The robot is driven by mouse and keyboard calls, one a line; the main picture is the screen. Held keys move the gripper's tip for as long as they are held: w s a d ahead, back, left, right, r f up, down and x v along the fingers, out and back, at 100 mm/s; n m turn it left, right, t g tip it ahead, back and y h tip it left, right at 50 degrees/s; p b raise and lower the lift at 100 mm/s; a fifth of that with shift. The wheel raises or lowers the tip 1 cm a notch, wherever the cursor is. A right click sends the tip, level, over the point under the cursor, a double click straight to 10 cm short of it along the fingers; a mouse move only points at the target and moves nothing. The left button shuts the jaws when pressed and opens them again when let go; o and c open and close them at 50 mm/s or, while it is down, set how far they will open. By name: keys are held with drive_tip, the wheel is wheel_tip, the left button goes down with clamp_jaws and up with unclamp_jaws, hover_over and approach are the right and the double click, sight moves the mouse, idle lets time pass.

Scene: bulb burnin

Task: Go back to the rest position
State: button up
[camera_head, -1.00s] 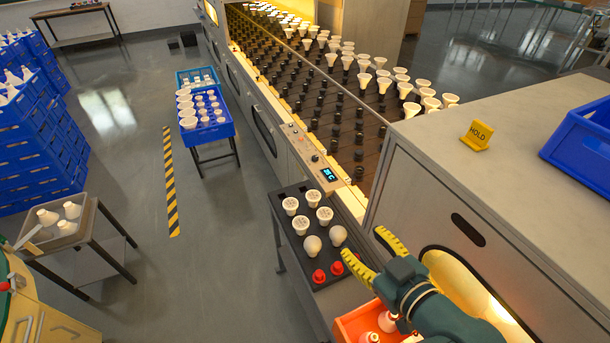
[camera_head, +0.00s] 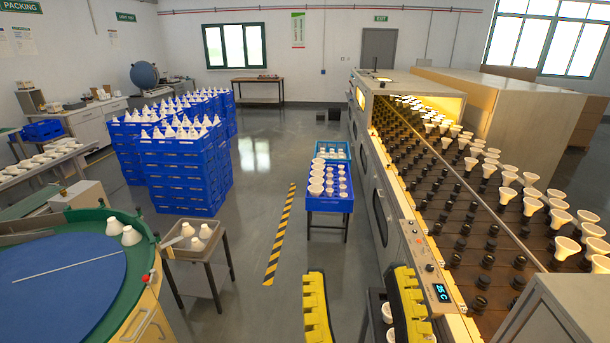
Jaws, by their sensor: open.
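My gripper (camera_head: 362,312) shows at the bottom of the head view as two yellow ribbed fingers standing wide apart. It is open, with nothing between the fingers. Its wrist and the rest of the arm are below the frame. The right finger covers part of the dark bulb tray (camera_head: 374,300), where a few white bulbs show. The floor shows through the gap between the fingers.
A burn-in conveyor (camera_head: 470,235) with many bulbs and sockets runs along the right. A blue crate of bulbs (camera_head: 331,205) stands on a stand ahead. Stacked blue crates (camera_head: 183,175) and a round blue-topped table (camera_head: 60,280) are left. Floor around the striped line (camera_head: 280,235) is clear.

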wheel_tip(320, 180, up, 29)
drive_tip(key=p, duration=2.6)
wheel_tip(320, 180, down, 63)
drive_tip(key=b, duration=6.3)
drive_tip(key=shift+f, duration=0.15)
